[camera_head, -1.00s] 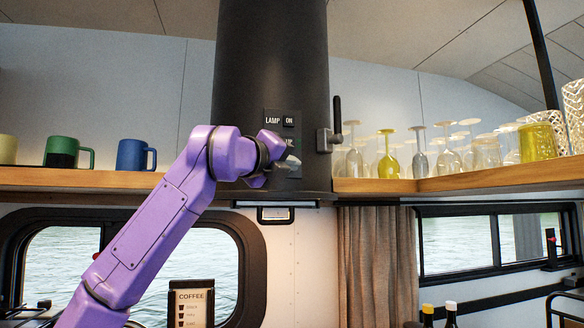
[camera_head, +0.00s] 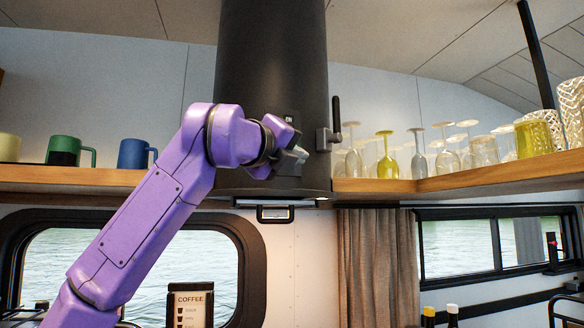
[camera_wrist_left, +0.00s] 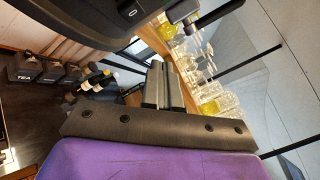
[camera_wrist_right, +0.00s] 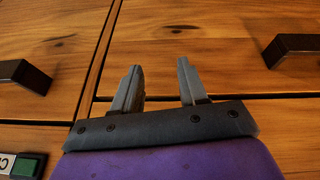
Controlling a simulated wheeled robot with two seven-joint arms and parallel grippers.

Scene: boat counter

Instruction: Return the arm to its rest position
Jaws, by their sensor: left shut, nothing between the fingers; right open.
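My left arm is purple and reaches up from the lower left in the head view. My left gripper (camera_head: 297,153) is in front of the dark round column (camera_head: 272,60), over the small switch panel on it, with only the "ON" label (camera_head: 289,119) showing. In the left wrist view its fingers (camera_wrist_left: 163,85) are shut together with nothing between them. My right gripper (camera_wrist_right: 158,88) shows only in the right wrist view. It is open and empty, facing wooden drawer fronts (camera_wrist_right: 190,50) with dark handles.
A wooden shelf (camera_head: 100,181) holds several mugs, including a blue mug (camera_head: 135,154), left of the column. The right shelf (camera_head: 470,177) holds several upturned glasses. A black lever (camera_head: 336,120) sticks out from the column's right side. A coffee sign (camera_head: 190,303) stands below the left arm.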

